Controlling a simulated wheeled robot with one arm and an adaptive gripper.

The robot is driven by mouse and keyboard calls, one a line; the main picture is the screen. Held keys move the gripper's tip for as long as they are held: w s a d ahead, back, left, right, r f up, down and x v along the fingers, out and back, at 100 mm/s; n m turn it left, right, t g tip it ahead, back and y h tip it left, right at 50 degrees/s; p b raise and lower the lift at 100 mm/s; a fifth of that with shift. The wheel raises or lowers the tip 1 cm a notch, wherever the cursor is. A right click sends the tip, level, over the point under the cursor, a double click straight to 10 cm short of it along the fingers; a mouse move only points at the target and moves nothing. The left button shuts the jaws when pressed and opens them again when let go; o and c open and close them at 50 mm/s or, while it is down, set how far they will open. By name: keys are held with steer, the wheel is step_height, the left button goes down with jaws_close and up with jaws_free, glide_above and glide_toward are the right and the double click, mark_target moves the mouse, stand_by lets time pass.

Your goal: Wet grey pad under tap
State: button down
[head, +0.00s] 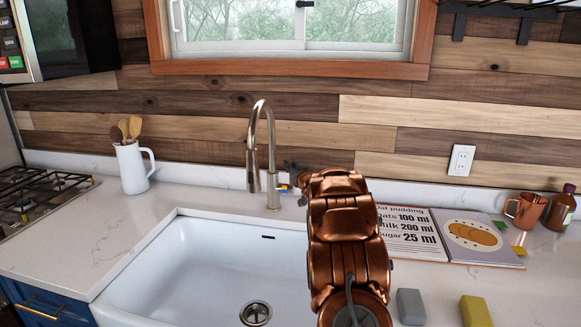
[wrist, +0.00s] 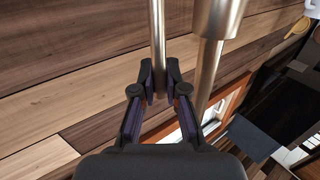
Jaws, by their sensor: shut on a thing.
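The grey pad (head: 411,306) lies on the counter to the right of the sink, left of a yellow pad (head: 474,311). The brushed-metal tap (head: 271,150) stands behind the white sink (head: 190,255), its spout hanging over the basin. No water shows below the spout. My gripper (head: 290,166) is just right of the tap's body, mostly hidden by my copper arm. In the wrist view its fingers (wrist: 159,75) close around a thin metal rod, which looks like the tap lever (wrist: 157,40). The thicker tap body (wrist: 216,18) is beside it.
An open recipe book (head: 450,240) lies right of my arm, with a copper mug (head: 525,210) and dark bottle (head: 559,207) beyond. A white utensil jug (head: 132,168) and gas hob (head: 35,190) are left. The sink's visible basin is empty.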

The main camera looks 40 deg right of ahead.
steer(key=shift+s+d, duration=0.1)
steer(key=shift+s+d+m+t+h, duration=0.2)
steer(key=shift+s+m+t+h, duration=0.15)
steer(key=shift+m, duration=0.25)
steer(key=c, duration=1.2)
jaws_free()
steer(key=shift+v, duration=6.05)
steer(key=shift+r, duration=0.1)
